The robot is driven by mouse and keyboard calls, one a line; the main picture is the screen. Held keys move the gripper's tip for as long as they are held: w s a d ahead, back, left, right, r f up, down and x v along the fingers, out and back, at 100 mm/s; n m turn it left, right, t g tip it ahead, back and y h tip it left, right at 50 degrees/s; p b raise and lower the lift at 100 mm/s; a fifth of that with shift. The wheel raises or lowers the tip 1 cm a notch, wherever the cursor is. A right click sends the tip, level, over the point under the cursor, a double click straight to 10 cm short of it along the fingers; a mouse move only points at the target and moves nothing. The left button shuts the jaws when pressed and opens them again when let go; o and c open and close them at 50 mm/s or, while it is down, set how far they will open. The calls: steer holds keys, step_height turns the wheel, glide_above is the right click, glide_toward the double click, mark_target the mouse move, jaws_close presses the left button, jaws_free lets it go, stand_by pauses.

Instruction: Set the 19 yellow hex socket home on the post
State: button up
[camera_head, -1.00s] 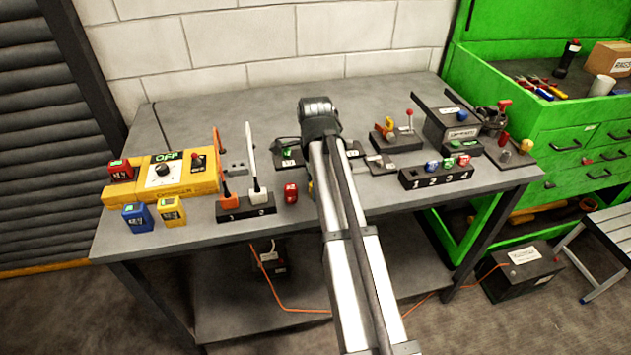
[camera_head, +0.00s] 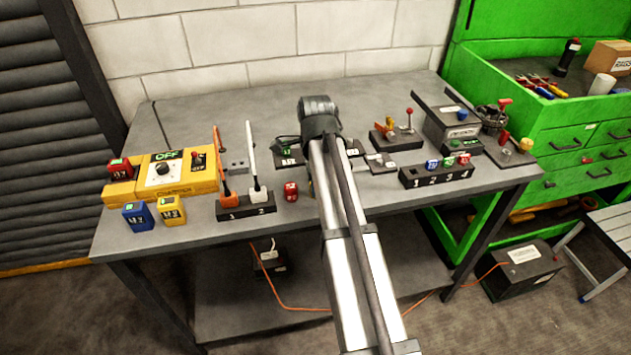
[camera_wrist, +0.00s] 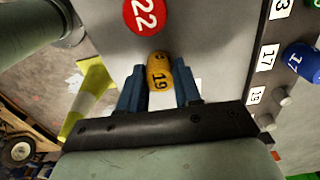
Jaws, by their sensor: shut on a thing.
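The yellow socket (camera_wrist: 158,72), marked 19, is between the two blue fingers of my gripper (camera_wrist: 159,87) in the wrist view, and the gripper is shut on it. A black rail (camera_wrist: 243,73) with white number labels runs along the right of that view. Bare grey posts (camera_wrist: 282,94) stand on it near a label (camera_wrist: 255,95) that seems to read 19. The held socket is left of the rail, apart from these posts. A blue socket (camera_wrist: 303,60) marked 17 sits by the 17 label. In the head view my arm hides the gripper and the yellow socket.
A red socket (camera_wrist: 144,14) marked 22 is close beyond the held one; a red piece (camera_head: 291,191) stands on the bench in the head view. A numbered black block (camera_head: 436,178) with coloured pieces is right of my arm. A yellow control box (camera_head: 172,173) is at left. Bare bench lies behind.

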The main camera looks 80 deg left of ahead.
steer(key=shift+r, duration=0.7)
stand_by(0.5)
steer(key=shift+r, duration=1.85)
steer(key=shift+w, duration=0.35)
steer(key=w+a+r, duration=0.2)
steer(key=w+a, duration=0.1)
steer(key=a, duration=0.5)
steer(key=w+a+r, duration=0.3)
steer(key=w+a, duration=0.1)
steer(key=a, duration=0.4)
steer(key=shift+w, duration=0.15)
steer(key=shift+a+f, duration=0.1)
steer(key=shift+f, duration=2.55)
steer(key=shift+f, duration=1.4)
